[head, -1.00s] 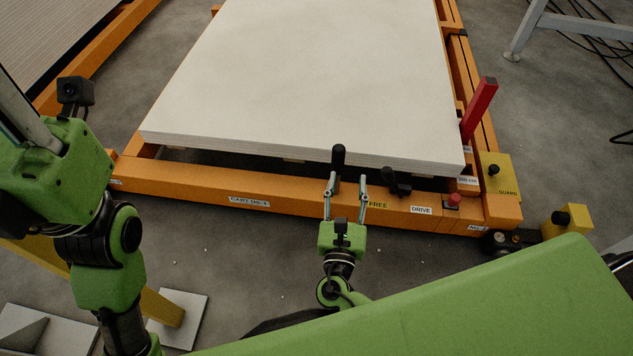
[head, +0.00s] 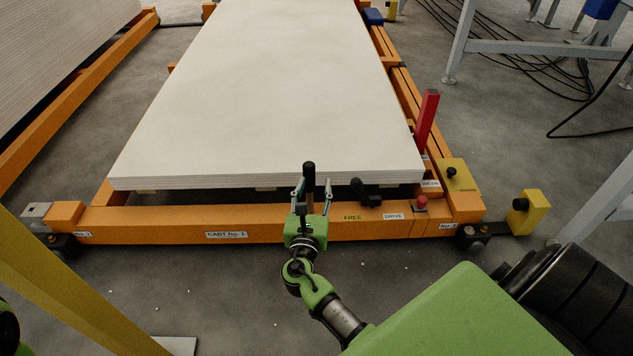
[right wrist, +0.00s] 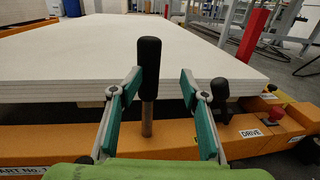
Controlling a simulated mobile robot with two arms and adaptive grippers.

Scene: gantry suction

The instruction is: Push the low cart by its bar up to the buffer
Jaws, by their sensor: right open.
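The low cart is an orange frame (head: 290,228) carrying a stack of pale boards (head: 265,95). An upright bar with a black grip (head: 309,176) stands at its near side, and it also shows in the right wrist view (right wrist: 149,70). My right gripper (head: 313,189) is open, with its fingers on either side of the bar at the board edge's height. In the right wrist view the bar stands between the spread teal finger pads, apart from both. My left gripper is out of view. I cannot pick out the buffer for sure; a blue block (head: 373,17) shows at the far end.
A red post (head: 427,118), black lever (head: 365,193) and red button (head: 421,202) sit on the cart's right side. A yellow block (head: 527,212) stands beyond its right corner. Cables (head: 530,70) lie on the floor at right. A yellow beam (head: 70,285) crosses the lower left.

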